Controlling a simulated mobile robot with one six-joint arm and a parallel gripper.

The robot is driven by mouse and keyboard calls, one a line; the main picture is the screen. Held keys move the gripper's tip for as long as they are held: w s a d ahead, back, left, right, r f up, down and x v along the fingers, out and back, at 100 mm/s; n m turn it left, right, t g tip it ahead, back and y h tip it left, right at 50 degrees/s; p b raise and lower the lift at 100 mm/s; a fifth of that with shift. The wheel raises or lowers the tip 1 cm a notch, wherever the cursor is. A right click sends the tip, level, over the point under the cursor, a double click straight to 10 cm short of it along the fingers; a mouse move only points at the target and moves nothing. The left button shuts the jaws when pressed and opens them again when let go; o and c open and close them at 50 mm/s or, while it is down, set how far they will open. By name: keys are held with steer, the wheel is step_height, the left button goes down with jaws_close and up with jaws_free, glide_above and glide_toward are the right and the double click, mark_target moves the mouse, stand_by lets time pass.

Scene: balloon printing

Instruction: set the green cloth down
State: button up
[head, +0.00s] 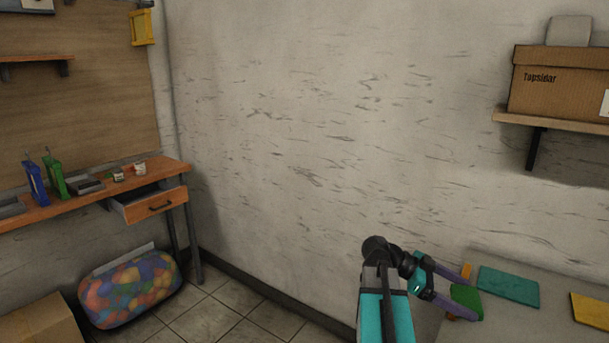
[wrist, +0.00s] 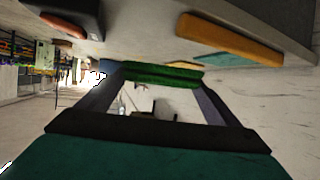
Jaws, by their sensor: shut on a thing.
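The green cloth (head: 466,300) is a small, dark green folded pad. My gripper (head: 462,292) is shut on it, with a finger at either end. In the wrist view the green cloth (wrist: 152,73) spans the gap between the fingertips. My gripper is at the left end of the grey table (head: 500,325) at the lower right of the head view. I cannot tell whether the cloth touches the table top.
A teal folded cloth (head: 508,286) lies just right of my gripper, and a yellow one (head: 593,310) further right. A shelf with a cardboard box (head: 560,82) hangs above. At the left are a wooden desk (head: 130,182) and a bag of colourful balls (head: 130,288).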

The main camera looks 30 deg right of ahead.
steer(key=w+a+n+t+h+p, duration=0.15)
steer(key=w+a+n+t, duration=0.5)
steer(key=w+a, duration=0.7)
steer(key=w+a+n+t+h+p, duration=0.1)
steer(key=w+a+n+t+h, duration=0.2)
steer(key=w+a+n+t, duration=1)
steer(key=w+a+r+n+t+y, duration=0.2)
steer(key=w+a+r+n+y, duration=0.2)
steer(key=w+a+y, duration=0.3)
steer(key=w+a+r+n+t+y, duration=0.2)
steer(key=w+a+r+n+y, duration=0.2)
steer(key=w+a, duration=1)
steer(key=shift+a+r+y, duration=1.35)
steer(key=shift+r, duration=0.05)
steer(key=shift+w, duration=0.2)
